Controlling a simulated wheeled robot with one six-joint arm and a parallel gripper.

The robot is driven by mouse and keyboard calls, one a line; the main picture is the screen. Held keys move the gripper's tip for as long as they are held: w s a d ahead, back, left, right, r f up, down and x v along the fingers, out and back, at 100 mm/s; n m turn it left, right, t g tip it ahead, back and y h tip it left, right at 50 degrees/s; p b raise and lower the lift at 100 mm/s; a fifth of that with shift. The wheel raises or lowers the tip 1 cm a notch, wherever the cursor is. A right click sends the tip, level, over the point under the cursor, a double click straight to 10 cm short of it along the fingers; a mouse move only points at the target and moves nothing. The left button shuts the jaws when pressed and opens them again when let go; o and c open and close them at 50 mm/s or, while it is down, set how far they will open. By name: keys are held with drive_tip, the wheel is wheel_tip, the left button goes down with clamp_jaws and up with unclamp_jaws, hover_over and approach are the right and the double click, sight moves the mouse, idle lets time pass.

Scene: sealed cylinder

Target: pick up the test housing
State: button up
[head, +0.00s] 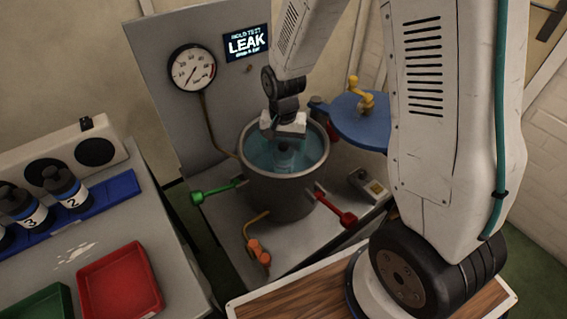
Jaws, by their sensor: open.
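My gripper (284,131) is open and hangs over a round grey tank (285,193) of blue-green water. At the left, dark bottle-shaped cylinders with white numbered labels, 2 (68,190) and 3 (24,208), stand in a blue rack (115,188).
A pressure gauge (192,71) and a screen (246,43) reading LEAK are on the panel behind. Green (214,191), red (335,206) and orange (259,253) handles stick out around the tank. A blue lid (352,127) stands at its right. Red (118,284) and green (42,304) trays lie lower left.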

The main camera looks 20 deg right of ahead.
wheel_tip(320, 180, down, 2)
drive_tip(key=shift+f, duration=0.15)
clamp_jaws()
idle(0.3)
